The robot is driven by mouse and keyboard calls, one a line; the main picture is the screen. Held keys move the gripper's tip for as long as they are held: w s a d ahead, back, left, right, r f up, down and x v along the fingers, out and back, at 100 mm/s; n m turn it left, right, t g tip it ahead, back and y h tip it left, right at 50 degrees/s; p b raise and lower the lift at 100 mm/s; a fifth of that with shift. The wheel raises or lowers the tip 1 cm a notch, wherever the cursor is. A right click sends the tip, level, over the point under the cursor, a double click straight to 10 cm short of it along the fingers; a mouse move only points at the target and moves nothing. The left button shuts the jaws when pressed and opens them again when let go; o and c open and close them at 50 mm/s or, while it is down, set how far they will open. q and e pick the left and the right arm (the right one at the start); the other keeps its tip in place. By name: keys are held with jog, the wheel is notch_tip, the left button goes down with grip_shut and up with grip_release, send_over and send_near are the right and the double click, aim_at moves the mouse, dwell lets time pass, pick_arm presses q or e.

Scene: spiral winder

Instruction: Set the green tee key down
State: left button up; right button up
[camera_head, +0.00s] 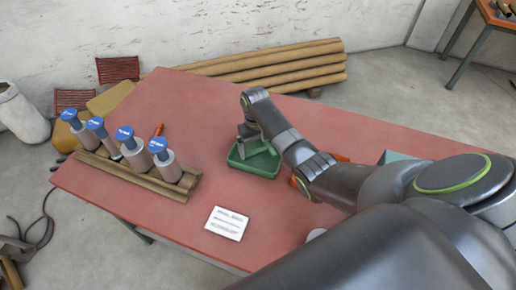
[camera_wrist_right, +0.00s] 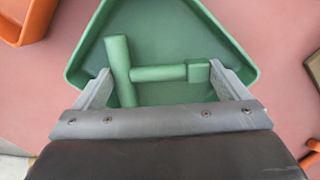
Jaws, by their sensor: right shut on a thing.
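The green tee key (camera_wrist_right: 160,73) shows in the wrist view, a thick crossbar on the left with a shaft running right to a square end. My right gripper (camera_wrist_right: 166,84) is shut on it, with one finger at each side. In the head view, my right gripper (camera_head: 246,134) is low over the green tray (camera_head: 265,174). The tray also shows in the wrist view (camera_wrist_right: 243,62), around the key. I cannot tell whether the key touches the tray floor. The key cannot be made out in the head view. My left gripper is not in view.
A wooden rack (camera_head: 139,177) with several blue-topped grey cylinders stands on the left of the red table (camera_head: 203,99). A white card (camera_head: 227,223) lies at the front. An orange bin (camera_wrist_right: 18,18) is beside the tray, partly behind my arm in the head view.

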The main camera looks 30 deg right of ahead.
jog(key=shift+f, duration=0.65)
jog(key=shift+f, duration=0.15)
jog(key=o, duration=0.7)
jog(key=shift+w+r, duration=0.25)
jog(key=shift+r, duration=1.8)
jog(key=shift+w+r, duration=0.25)
jog(key=shift+r, duration=1.8)
jog(key=shift+w+r, duration=0.25)
jog(key=shift+r, duration=1.8)
